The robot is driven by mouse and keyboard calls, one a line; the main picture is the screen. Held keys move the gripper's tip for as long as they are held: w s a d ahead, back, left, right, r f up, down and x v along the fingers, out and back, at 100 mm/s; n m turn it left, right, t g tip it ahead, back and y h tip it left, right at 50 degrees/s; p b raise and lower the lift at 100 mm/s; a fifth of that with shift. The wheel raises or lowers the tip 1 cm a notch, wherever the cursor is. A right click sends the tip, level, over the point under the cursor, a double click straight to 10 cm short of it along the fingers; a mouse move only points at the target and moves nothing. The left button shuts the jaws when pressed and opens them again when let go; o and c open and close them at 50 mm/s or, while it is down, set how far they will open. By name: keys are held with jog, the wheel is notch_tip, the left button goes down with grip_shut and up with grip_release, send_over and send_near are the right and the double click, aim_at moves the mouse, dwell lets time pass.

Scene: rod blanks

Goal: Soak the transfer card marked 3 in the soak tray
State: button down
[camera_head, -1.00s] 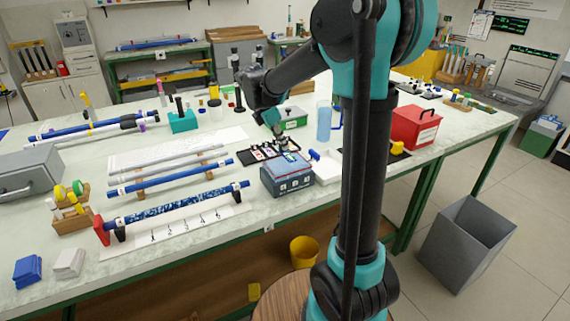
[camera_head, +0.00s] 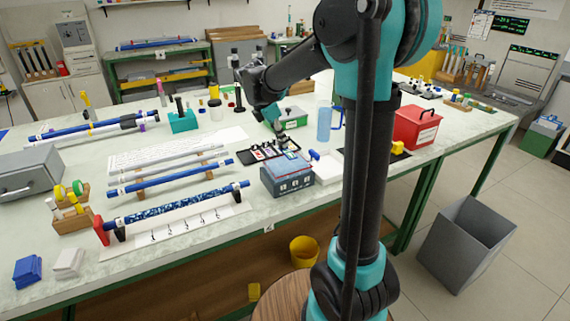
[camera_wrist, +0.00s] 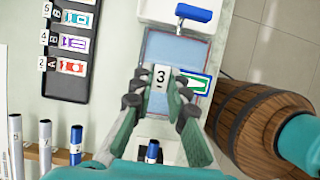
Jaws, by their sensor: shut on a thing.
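My gripper (camera_wrist: 160,100) is shut on the card marked 3 (camera_wrist: 161,77). The card has a white tab with a black 3, and a green-framed part shows right of the fingers. The fingers hide its middle. The soak tray (camera_wrist: 175,48), a blue-grey box with a pale blue surface inside, lies beneath the card in the wrist view. I cannot tell whether the card touches the water. In the head view my gripper (camera_head: 282,140) is at the back edge of the soak tray (camera_head: 287,183).
A black card rack (camera_wrist: 68,88) with several cards stands left of the tray. A white tray (camera_head: 326,168) with a blue-handled tool (camera_wrist: 193,13) adjoins it. Blue-ended rods (camera_wrist: 76,140) lie to the left. A wooden barrel-like stool (camera_wrist: 255,115) is at right.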

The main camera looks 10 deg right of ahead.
jog(key=shift+r, duration=2)
